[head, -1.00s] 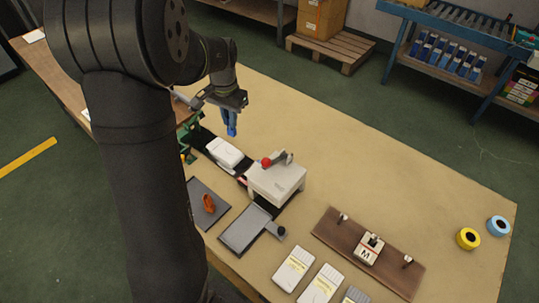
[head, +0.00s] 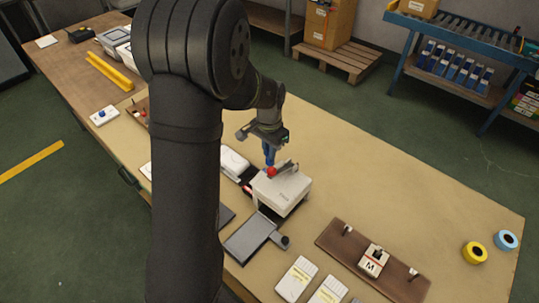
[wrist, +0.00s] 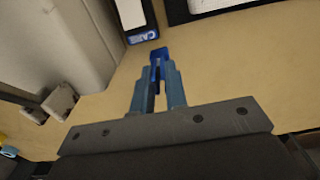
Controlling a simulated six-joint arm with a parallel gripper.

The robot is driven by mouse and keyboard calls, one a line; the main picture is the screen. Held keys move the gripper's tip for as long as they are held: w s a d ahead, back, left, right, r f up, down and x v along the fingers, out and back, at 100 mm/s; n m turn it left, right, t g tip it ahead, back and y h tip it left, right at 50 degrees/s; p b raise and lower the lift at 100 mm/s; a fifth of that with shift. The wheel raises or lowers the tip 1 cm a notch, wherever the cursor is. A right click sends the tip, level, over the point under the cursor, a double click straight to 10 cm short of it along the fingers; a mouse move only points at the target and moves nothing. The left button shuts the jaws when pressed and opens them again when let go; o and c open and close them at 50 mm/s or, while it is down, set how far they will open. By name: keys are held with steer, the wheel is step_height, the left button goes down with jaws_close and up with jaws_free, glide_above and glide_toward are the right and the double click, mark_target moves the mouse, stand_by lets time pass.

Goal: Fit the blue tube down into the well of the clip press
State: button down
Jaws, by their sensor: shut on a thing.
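My gripper (head: 268,146) points down and is shut on the blue tube (head: 268,158). The tube hangs below the fingers, just behind the white press (head: 284,191) with a red-knobbed lever (head: 271,171), which I take as the clip press. In the wrist view the tube (wrist: 160,54) shows between the fingertips (wrist: 157,78), over bare table. A large pale body, likely the press (wrist: 58,40), stands to the left there. I cannot see the well, nor tell how high the tube is.
A white block (head: 233,162) lies left of the press. A grey plate (head: 249,238) lies in front. A brown board (head: 335,240) with an M-marked block (head: 372,261) is to the right. Yellow (head: 474,252) and blue (head: 506,240) rolls stand far right. Table behind the press is clear.

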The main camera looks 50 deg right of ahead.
steer(key=shift+f, duration=1.15)
steer(key=shift+f, duration=0.15)
steer(key=c, duration=1.4)
jaws_free()
steer(key=shift+c, duration=0.2)
step_height(320, 180, up, 11)
steer(key=shift+r, duration=0.1)
steer(key=shift+o, duration=0.5)
steer(key=shift+r, duration=0.6)
